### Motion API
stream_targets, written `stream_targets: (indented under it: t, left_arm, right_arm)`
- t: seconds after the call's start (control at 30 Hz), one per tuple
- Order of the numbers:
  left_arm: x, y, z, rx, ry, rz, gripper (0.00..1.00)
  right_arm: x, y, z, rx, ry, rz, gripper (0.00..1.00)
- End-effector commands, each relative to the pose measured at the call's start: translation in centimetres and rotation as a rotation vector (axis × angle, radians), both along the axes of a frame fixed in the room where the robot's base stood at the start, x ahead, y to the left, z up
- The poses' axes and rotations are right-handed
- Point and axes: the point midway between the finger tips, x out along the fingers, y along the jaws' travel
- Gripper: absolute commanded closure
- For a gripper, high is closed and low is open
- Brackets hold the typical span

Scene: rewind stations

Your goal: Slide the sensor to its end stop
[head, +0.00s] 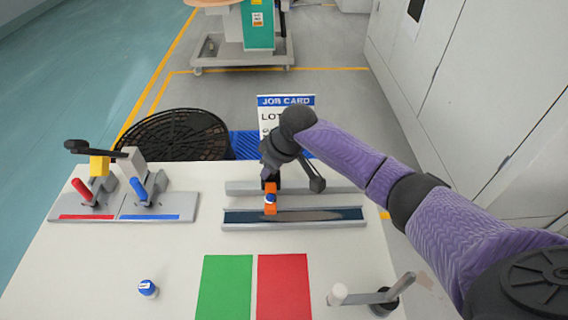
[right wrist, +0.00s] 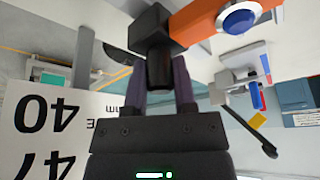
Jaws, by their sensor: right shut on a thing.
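The sensor is an orange block (head: 270,196) with a blue round face. It sits at the rail (head: 335,187), left of the rail's middle, by a dark strip. In the right wrist view the orange body (right wrist: 205,22) shows close up with a black post (right wrist: 160,68) under it. My right gripper (head: 269,174) is above and behind the sensor; in the right wrist view its two purple fingers (right wrist: 160,88) are shut on the post. Part of the rail is hidden behind the sensor and gripper. My left gripper is not in view.
Red (head: 82,189) and blue (head: 139,188) levers stand on a plate at the left. A green mat (head: 226,285) and a red mat (head: 284,285) lie in front. A job card (head: 270,115) is behind.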

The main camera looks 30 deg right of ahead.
Motion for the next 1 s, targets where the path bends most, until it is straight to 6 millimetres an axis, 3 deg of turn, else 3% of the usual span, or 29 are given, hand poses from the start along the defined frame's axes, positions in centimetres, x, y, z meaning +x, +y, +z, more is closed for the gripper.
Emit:
stream_targets:
  t: [0.1,0.3,0.7,0.73,0.87,1.0]
  left_arm:
    - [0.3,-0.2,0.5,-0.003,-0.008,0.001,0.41]
    - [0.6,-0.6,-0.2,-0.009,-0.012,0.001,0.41]
    - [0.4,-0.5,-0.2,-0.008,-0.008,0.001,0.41]
    - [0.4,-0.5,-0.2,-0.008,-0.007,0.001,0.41]
    - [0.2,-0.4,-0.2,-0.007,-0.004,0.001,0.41]
    - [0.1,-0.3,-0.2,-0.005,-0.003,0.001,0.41]
  right_arm:
    - [1.5,3.2,0.2,0.005,0.0,0.002,1.0]
    - [3.1,6.6,-0.1,0.003,0.0,0.002,1.0]
    - [3.5,7.6,0.1,0.003,-0.003,0.004,1.0]
    - [3.5,7.6,0.1,0.003,-0.003,0.004,0.62]
    - [3.5,7.5,0.1,0.002,-0.002,0.003,0.35]
    - [3.5,7.4,0.1,0.002,-0.001,0.003,0.31]
